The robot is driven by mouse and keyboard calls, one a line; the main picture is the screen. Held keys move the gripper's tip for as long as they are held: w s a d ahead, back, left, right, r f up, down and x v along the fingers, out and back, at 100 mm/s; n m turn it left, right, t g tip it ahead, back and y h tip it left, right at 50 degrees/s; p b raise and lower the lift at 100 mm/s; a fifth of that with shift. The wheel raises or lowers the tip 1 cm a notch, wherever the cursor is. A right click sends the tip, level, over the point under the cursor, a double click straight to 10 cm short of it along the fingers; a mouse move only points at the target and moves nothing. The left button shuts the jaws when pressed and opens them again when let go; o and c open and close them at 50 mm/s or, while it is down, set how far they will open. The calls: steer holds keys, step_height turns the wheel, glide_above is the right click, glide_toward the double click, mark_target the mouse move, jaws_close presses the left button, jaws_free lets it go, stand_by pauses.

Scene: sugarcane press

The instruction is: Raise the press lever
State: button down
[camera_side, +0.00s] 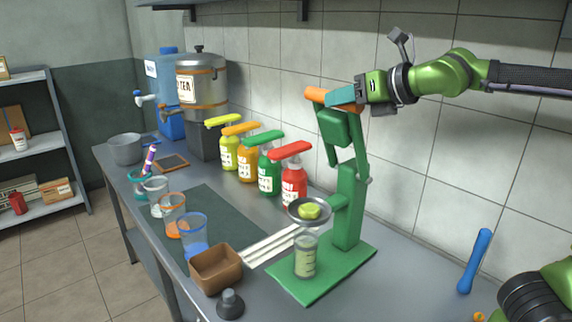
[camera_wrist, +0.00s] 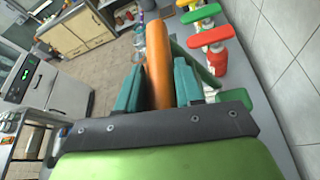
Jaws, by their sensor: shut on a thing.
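The green press (camera_side: 347,205) stands on its green base plate at the front right of the counter. Its orange lever handle (camera_side: 316,95) is at the top of the press, roughly level. My gripper (camera_side: 345,96) is shut on the handle from the right. In the wrist view the orange handle (camera_wrist: 158,65) lies between the two teal fingers (camera_wrist: 158,88). A yellow-green piece (camera_side: 309,211) sits in the grey press bowl (camera_side: 300,215). A clear cup (camera_side: 305,255) with pale green contents stands under the bowl. The handle's far end by the pivot is partly hidden by my gripper.
Several pump bottles, the nearest a red one (camera_side: 292,180), stand along the wall left of the press. A brown box (camera_side: 216,268), blue cup (camera_side: 193,235) and dark stopper (camera_side: 230,304) are at the front left. Air above the press is clear.

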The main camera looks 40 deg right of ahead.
steer(key=d, duration=0.2)
steer(key=d+m, duration=0.1)
steer(key=shift+r+y, duration=0.3)
steer(key=shift+y, duration=0.1)
steer(key=shift+d+m, duration=0.4)
steer(key=shift+d, duration=0.4)
steer(key=c, duration=0.8)
jaws_free()
steer(key=shift+r, duration=0.15)
steer(key=v, duration=1.6)
steer(key=shift+s+d, duration=0.2)
steer(key=shift+s, duration=0.2)
